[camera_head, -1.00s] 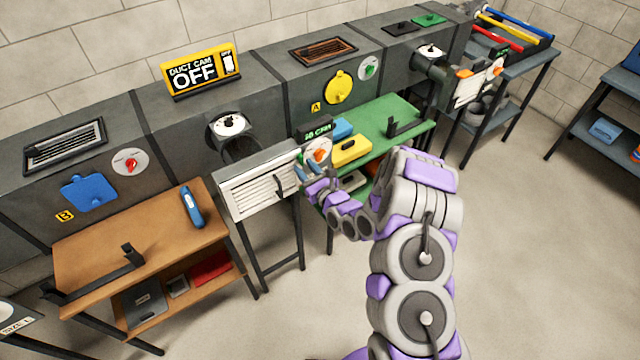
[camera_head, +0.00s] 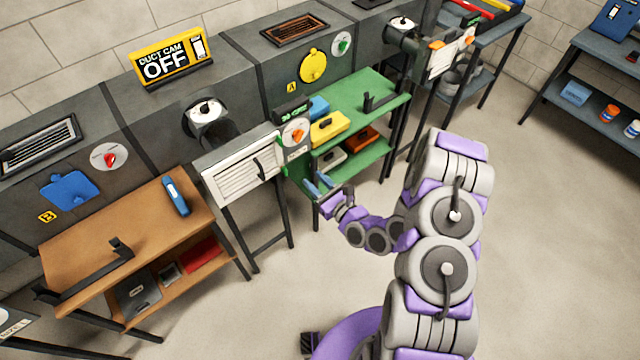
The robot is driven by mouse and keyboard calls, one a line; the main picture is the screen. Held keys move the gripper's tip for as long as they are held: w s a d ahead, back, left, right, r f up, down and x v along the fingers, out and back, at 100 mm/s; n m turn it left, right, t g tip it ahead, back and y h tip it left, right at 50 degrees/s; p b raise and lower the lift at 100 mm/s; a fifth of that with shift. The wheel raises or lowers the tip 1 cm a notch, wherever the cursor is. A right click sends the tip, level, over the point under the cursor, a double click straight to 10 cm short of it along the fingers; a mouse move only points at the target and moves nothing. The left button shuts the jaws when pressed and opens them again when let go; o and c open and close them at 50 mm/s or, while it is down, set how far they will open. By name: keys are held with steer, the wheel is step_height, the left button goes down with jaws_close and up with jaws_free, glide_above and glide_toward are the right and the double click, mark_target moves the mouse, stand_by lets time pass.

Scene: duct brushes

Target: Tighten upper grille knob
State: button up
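A white louvred grille (camera_head: 232,182) with a black handle stands on a dark frame in the middle. At its right end is a round white dial with an orange knob (camera_head: 298,136), under a small dark display with green digits. A second white panel (camera_head: 440,60) with orange knobs is at the upper right. I cannot tell which knob is the upper one.
A green bench (camera_head: 375,88) holds a yellow box (camera_head: 329,127) and a black bracket. A brown bench (camera_head: 85,232) is at the left, with a blue tool (camera_head: 176,196). A yellow sign (camera_head: 164,62) reads DUCT CAM OFF. The floor at right is clear.

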steer(key=shift+v, duration=0.85)
steer(key=d+r+n+g+h, duration=0.3)
steer(key=d+n+g+h, duration=0.4)
steer(key=n, duration=0.8)
steer(key=s+d+r+n+g+h, duration=0.3)
steer(key=s+d+r+n, duration=0.2)
steer(key=s+d+r, duration=0.25)
steer(key=s+a+r+n+g, duration=0.1)
steer(key=s+r+n+g, duration=0.1)
steer(key=s, duration=0.7)
steer(key=s+a+r+n+g, duration=0.2)
steer(key=s+r+n, duration=0.1)
steer(key=s+r, duration=0.4)
steer(key=s+a+r+n+g, duration=0.2)
steer(key=s+r, duration=0.3)
steer(key=s, duration=0.7)
steer(key=shift+a+n+g, duration=0.2)
steer(key=shift+n+g, duration=0.2)
steer(key=shift+n, duration=0.4)
